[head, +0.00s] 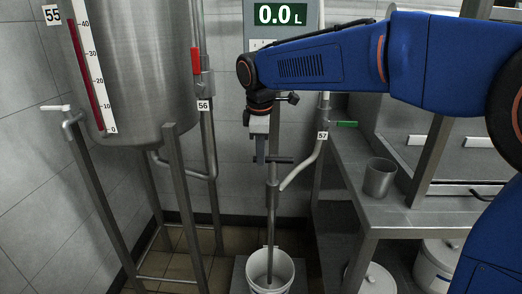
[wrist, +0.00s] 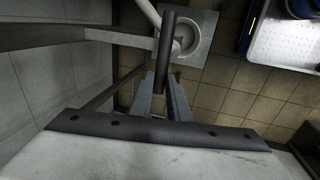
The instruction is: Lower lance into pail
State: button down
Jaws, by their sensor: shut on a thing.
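My gripper (head: 266,158) points down and is shut on the handle. In the wrist view the dark handle (wrist: 167,50) runs between the two fingers (wrist: 164,100). The white pail (head: 257,280) stands on the floor-level plate below, open at the top. It also shows in the wrist view (wrist: 202,28). The lance's lower part overlaps the pail's mouth in the head view. I cannot tell how deep its tip is.
A steel tank (head: 135,60) on legs with a red gauge stands left. A pipe (head: 304,165) tagged 57 curves close beside the lance. The display (head: 280,14) reads 0.0 L.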

jog(key=shift+s+f, duration=0.1)
jog(key=shift+f, duration=0.15)
jog(key=c, duration=1.7)
grip_release()
jog(key=shift+f, duration=0.1)
jog(key=v, duration=1.7)
jog(key=shift+r, duration=0.35)
